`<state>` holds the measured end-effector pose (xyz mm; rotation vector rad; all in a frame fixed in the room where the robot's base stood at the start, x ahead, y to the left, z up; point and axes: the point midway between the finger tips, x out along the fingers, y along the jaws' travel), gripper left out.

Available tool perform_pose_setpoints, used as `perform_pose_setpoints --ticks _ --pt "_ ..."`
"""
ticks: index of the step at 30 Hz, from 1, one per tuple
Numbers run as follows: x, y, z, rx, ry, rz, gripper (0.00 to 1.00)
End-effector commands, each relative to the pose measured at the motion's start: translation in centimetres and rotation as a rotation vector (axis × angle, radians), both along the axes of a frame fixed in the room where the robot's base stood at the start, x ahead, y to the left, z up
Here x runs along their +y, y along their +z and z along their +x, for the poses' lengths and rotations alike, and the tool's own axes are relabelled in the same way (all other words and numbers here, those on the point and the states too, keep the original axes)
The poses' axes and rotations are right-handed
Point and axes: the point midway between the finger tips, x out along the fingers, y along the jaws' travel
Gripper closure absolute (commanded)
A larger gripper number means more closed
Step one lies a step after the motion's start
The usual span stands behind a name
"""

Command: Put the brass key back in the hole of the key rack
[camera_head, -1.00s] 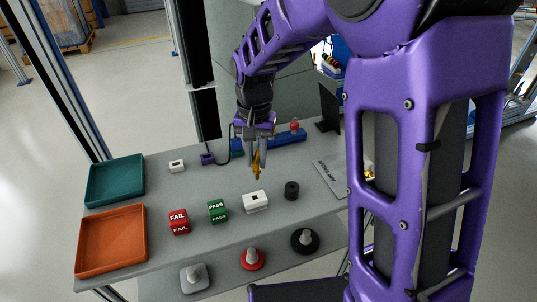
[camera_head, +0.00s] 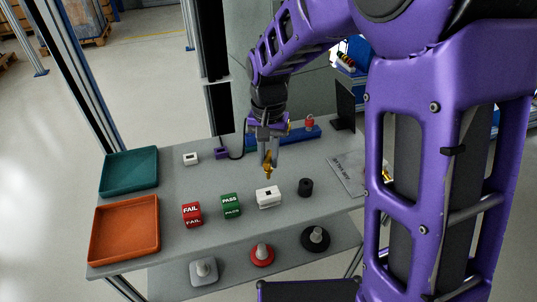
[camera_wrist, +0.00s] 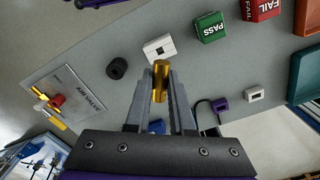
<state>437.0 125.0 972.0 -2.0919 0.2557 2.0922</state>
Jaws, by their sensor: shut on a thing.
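The brass key (camera_head: 268,164) is a gold piece held pointing down. It also shows in the wrist view (camera_wrist: 160,76) between the grey fingers. My gripper (camera_head: 267,158) is shut on it, above the table. The key rack looks to be the white block (camera_head: 266,199) with a dark square hole in its top. In the head view the key's lower end appears just above this block, with a small gap. In the wrist view the white block (camera_wrist: 152,51) lies just beyond the key's end, partly behind it.
A green PASS block (camera_head: 231,206), red FAIL block (camera_head: 193,214) and black cylinder (camera_head: 306,187) stand near the white block. A teal tray (camera_head: 129,171) and orange tray (camera_head: 124,229) are at left. A smaller white block (camera_head: 191,159) and blue bar (camera_head: 300,138) are farther back.

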Motion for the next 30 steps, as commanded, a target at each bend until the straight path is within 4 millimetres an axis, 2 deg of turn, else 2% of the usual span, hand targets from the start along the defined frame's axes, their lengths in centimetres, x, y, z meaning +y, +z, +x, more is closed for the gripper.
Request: perform_pose_setpoints --ticks 6,12,30 --pt "0.0 -2.5 0.0 0.001 0.0 -0.001 1.0" --pt "0.0 -4.1 0.0 0.001 0.0 -0.001 1.0" --pt "0.0 -4.4 0.0 0.0 0.0 0.0 1.0"
